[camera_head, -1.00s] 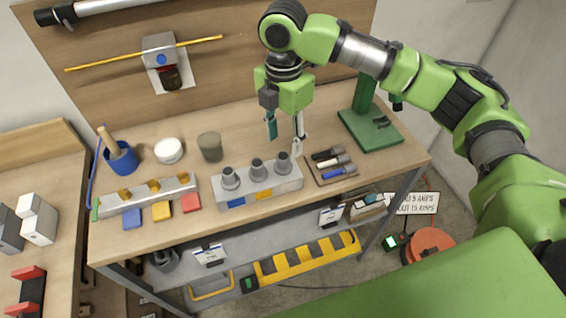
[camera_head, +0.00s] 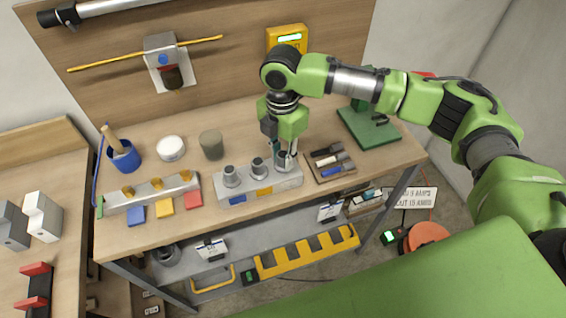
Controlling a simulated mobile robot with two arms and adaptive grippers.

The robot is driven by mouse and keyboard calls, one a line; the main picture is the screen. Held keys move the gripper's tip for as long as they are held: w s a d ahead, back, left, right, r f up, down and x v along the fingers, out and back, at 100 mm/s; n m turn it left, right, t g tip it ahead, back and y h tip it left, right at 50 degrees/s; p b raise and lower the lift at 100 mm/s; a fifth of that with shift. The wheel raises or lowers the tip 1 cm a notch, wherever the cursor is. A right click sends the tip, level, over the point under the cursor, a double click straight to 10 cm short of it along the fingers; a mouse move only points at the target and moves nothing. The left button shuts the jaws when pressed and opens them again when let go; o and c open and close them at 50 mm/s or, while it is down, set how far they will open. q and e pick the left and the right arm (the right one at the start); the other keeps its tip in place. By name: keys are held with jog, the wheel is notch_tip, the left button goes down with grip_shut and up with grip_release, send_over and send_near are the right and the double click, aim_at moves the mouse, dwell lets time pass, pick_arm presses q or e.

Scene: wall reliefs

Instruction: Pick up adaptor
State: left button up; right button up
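Several grey adaptors stand upright in a row on a light grey block (camera_head: 236,196) at the bench's front middle: a left one (camera_head: 231,177), a middle one (camera_head: 258,167) and a right one (camera_head: 285,163). My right gripper (camera_head: 285,153) points down over the right adaptor. Its two fingers are apart, one on each side of that adaptor's top, which is partly hidden. I cannot tell whether the fingers touch it. My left gripper is not in view.
A tool tray (camera_head: 322,175) lies close to the right of the block. A green stand (camera_head: 365,130) is behind it. A grey-green cup (camera_head: 211,145), a white round tub (camera_head: 171,148) and a blue mug (camera_head: 122,157) stand to the left. The bench's front edge is close.

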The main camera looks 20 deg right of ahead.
jog(key=shift+c, duration=1.4)
jog(key=shift+r+b, duration=0.45)
jog(key=shift+r, duration=0.1)
jog(key=s+a+r+p, duration=0.1)
jog(key=s+r+p, duration=0.1)
jog(key=s+r, duration=1.2)
notch_tip(320, 180, up, 2)
jog(key=shift+a+r, duration=0.2)
jog(key=shift+a, duration=0.2)
jog(key=shift+w+f, duration=0.1)
